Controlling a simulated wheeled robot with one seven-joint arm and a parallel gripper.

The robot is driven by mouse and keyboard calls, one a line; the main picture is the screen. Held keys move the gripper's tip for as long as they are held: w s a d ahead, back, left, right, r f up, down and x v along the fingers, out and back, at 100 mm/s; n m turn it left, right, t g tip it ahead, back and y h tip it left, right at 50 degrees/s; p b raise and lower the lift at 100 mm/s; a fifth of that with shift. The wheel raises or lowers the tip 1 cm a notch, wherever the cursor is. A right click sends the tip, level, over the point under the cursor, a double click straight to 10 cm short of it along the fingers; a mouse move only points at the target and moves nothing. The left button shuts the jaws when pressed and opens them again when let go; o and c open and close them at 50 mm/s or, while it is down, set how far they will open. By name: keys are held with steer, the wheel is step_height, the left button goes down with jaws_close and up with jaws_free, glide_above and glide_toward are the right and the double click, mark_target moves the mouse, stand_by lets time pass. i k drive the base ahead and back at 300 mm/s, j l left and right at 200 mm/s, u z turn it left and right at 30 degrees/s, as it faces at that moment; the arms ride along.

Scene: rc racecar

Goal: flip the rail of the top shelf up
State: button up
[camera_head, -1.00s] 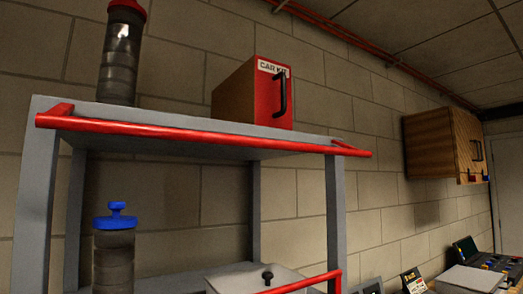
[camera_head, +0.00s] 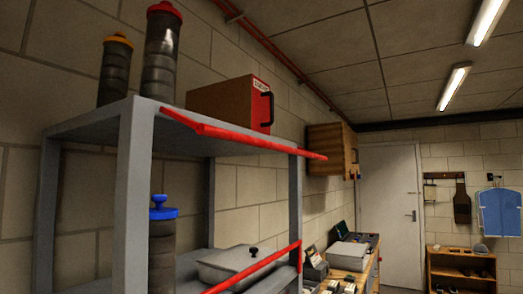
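The red rail (camera_head: 245,139) of the top shelf runs along the front edge of the grey top shelf (camera_head: 92,124). It sits low, at about the height of the shelf board, and juts out in front of it. Its short side arms join the shelf at the left and right ends. My gripper is not in view.
On the top shelf stand a red-lidded canister (camera_head: 161,55), an orange-lidded canister (camera_head: 116,70) and a car kit box (camera_head: 232,103). Below are a blue-lidded canister (camera_head: 162,245), a lidded tray (camera_head: 232,264) and a lower red rail (camera_head: 255,268). Open room lies right.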

mark_target(202, 129)
steer(key=j+z, duration=0.2)
steer(key=j, duration=0.65)
steer(key=j+z, duration=0.2)
steer(key=j, duration=0.6)
steer(key=l, duration=0.25)
steer(key=k+l, duration=0.15)
steer(key=l, duration=0.15)
